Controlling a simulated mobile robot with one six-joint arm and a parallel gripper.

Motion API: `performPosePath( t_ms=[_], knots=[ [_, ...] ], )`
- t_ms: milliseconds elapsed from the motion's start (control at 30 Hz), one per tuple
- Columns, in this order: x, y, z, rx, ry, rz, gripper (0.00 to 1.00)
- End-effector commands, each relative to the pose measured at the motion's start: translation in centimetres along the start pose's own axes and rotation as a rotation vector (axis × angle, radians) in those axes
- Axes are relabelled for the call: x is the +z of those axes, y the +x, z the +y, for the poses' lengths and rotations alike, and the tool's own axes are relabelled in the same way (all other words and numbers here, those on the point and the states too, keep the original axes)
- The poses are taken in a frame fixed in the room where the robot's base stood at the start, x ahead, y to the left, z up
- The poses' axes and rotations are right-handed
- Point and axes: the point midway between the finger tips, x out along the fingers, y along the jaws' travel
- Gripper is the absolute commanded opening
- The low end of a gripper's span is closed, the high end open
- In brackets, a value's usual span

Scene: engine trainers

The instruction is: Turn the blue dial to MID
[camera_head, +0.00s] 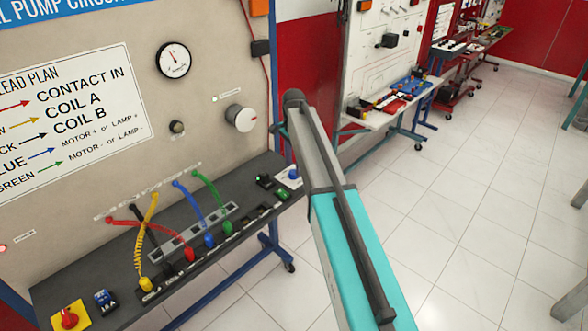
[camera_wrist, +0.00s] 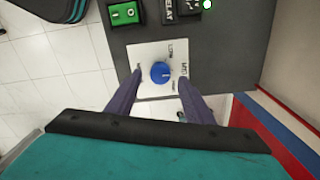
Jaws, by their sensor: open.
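The blue dial (camera_wrist: 161,72) sits on a white label plate (camera_wrist: 150,52) at the end of the dark bench panel. Lettering on the plate reads LOW near the dial's upper right and what looks like MID to its right. The dial's pointer mark is too small to read surely. My gripper (camera_wrist: 160,77) is open, with one finger on each side of the dial; small gaps seem to show, and contact cannot be told. In the head view the blue dial (camera_head: 294,173) shows just left of my arm, and my gripper is hidden there.
A green switch (camera_wrist: 124,13) and a dark relay block (camera_wrist: 184,8) sit beside the plate. In the head view, coloured leads (camera_head: 205,190) run along the bench panel to the left. Open tiled floor (camera_head: 470,210) lies right of my arm.

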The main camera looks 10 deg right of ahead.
Motion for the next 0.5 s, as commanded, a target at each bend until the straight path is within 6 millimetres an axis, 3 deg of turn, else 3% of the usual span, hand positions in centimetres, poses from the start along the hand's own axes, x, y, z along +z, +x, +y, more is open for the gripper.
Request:
performPosePath(
  t_ms=[500],
  knots=[
    [0.0,-6.8,-0.1,-0.001,0.0,0.001,0.47]
  ],
)
